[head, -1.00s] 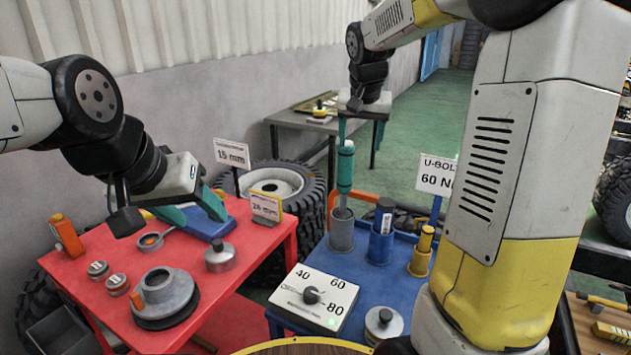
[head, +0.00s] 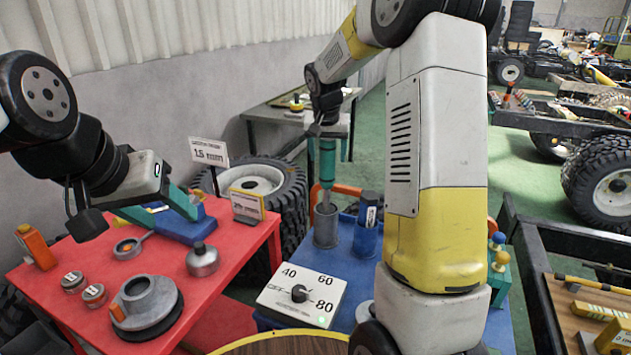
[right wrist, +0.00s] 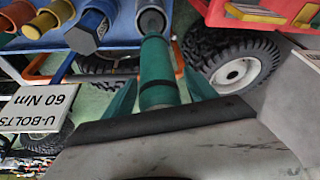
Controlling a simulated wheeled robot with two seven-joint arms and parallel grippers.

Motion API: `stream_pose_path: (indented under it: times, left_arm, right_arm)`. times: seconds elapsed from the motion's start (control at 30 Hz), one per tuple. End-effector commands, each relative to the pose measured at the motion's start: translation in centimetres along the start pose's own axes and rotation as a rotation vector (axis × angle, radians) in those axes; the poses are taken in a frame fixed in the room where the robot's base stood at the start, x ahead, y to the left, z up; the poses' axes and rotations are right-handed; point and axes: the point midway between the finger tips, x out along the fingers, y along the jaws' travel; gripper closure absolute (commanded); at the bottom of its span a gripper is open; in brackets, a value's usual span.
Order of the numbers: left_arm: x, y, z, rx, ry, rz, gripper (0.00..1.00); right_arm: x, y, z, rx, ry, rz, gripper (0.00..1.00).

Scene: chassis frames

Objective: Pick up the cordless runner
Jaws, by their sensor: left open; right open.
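A teal cylindrical tool with a dark band, which looks like the cordless runner (head: 327,165), stands upright in a grey cup (head: 325,228) on the blue table. My right gripper (head: 327,143) is above the cup, pointing down, with the tool between its fingers. In the right wrist view the tool (right wrist: 158,75) runs between the two open teal fingers, into the cup (right wrist: 151,20); finger contact cannot be told. My left gripper (head: 165,212) is open and empty over the red table, near a blue block (head: 190,228).
A blue cup with a dark-capped tool (head: 367,222) stands right of the grey cup. A white dial box (head: 300,298) lies in front. The red table (head: 235,270) holds tins, a grey flanged part (head: 147,303) and signs. A tyre (head: 285,185) stands behind.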

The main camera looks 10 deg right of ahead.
Motion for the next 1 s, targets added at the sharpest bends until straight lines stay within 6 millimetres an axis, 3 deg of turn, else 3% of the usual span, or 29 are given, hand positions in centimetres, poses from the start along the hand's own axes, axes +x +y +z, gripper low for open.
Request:
stream_pose_path:
  times: [0.27, 0.6, 1.0]
  left_arm:
    - [0.00, 0.00, 0.00, 0.000, 0.000, 0.000, 0.45]
    - [0.00, 0.00, 0.00, 0.000, 0.000, 0.000, 0.45]
    - [0.00, 0.00, 0.00, 0.000, 0.000, 0.000, 0.45]
  right_arm:
    - [0.34, 0.01, 0.01, 0.000, 0.000, 0.000, 0.34]
    - [0.31, 0.00, 0.01, 0.000, 0.000, 0.000, 1.00]
    - [0.12, -0.05, -0.16, 0.000, 0.004, -0.002, 1.00]
